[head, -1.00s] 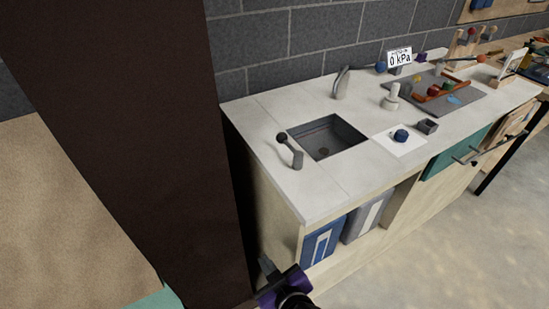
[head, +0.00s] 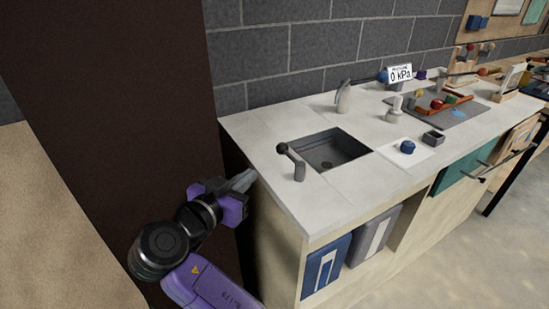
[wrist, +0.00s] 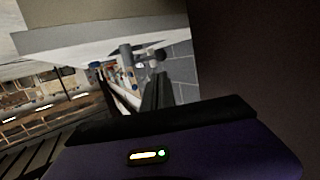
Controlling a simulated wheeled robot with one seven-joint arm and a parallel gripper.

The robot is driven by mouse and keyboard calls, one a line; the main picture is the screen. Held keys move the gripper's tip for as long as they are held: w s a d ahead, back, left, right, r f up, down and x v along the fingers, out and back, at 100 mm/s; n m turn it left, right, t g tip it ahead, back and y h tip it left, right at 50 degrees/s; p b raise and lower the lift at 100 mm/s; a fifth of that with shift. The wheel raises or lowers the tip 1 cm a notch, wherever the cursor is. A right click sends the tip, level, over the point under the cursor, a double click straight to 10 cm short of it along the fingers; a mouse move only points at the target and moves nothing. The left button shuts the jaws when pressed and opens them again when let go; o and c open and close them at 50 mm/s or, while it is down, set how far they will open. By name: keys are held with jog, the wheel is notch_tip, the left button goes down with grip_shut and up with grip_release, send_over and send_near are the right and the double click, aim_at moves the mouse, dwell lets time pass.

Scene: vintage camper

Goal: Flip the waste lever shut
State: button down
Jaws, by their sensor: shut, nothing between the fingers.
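The waste lever appears to be the short grey post (head: 299,172) with an arm ending in a black knob (head: 282,148), on the counter just left of the sink. Its arm tilts up and to the left. My gripper (head: 246,180) is shut and empty, at the counter's left end, left of the lever and apart from it. In the wrist view my dark fingers (wrist: 156,92) point toward a grey post (wrist: 127,56) with a dark knob (wrist: 160,54), which looks like the same lever.
A tall dark brown panel (head: 130,120) stands close to the left of my gripper. The sink (head: 330,150) is right of the lever, with a grey faucet (head: 343,97) behind it. A white card (head: 398,153) with a blue knob lies further right. The counter's front left corner is bare.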

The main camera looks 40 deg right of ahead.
aim_at(280, 151)
jog(key=p+x, duration=0.1)
jog(key=x, duration=1.3)
jog(key=shift+w+p, duration=0.1)
jog(key=shift+p, duration=0.2)
jog(key=shift+f+b, duration=0.15)
jog(key=shift+b, duration=0.25)
